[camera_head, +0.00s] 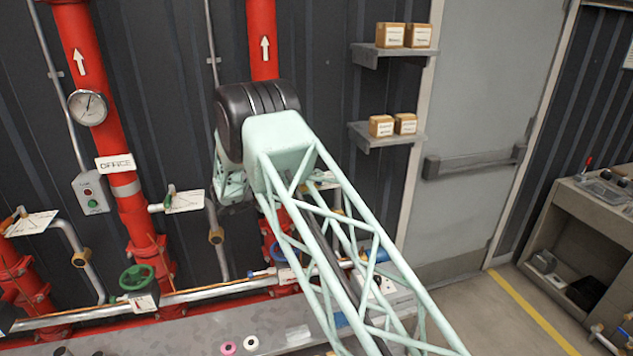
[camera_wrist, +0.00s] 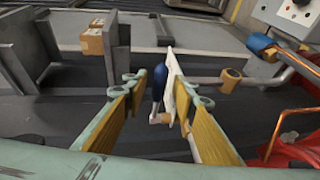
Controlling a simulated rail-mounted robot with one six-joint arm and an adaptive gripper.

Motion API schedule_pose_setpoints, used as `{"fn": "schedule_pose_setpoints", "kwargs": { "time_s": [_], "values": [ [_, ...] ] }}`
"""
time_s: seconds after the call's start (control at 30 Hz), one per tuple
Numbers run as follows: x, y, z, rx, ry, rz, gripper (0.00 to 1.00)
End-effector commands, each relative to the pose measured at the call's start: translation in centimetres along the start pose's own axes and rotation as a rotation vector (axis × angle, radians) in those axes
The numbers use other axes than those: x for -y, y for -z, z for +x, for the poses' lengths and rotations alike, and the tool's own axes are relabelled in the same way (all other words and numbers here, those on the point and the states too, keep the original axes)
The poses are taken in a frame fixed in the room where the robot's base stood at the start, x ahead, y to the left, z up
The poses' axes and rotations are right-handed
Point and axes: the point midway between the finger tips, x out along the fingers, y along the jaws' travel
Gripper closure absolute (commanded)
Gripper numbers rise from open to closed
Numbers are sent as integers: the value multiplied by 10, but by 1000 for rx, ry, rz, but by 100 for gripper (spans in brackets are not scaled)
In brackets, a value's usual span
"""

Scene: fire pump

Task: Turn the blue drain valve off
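A small valve with a dark blue handle (camera_wrist: 158,80) shows in the middle of the wrist view, beside a white tag plate (camera_wrist: 172,84). My gripper (camera_wrist: 160,90) is open, with one yellow-padded finger on each side of the handle and tag. I see gaps between the pads and the handle; how deep the handle sits between the fingers is hard to tell. In the head view my arm hides the fingers and this valve.
In the head view, red pipes (camera_head: 110,150), a green handwheel (camera_head: 137,278) and tagged valves crowd the left. Shelves with boxes (camera_head: 390,126) stand right of my arm, beside a grey door (camera_head: 480,130).

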Motion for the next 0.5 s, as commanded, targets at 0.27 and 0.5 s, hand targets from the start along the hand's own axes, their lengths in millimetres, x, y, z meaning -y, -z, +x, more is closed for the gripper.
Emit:
{"fn": "schedule_pose_setpoints", "kwargs": {
  "time_s": [0.27, 0.5],
  "values": [
    [0, 1, -36, -2, 0, 0, 74],
    [0, 0, -71, -1, 0, -1, 74]
  ]
}}
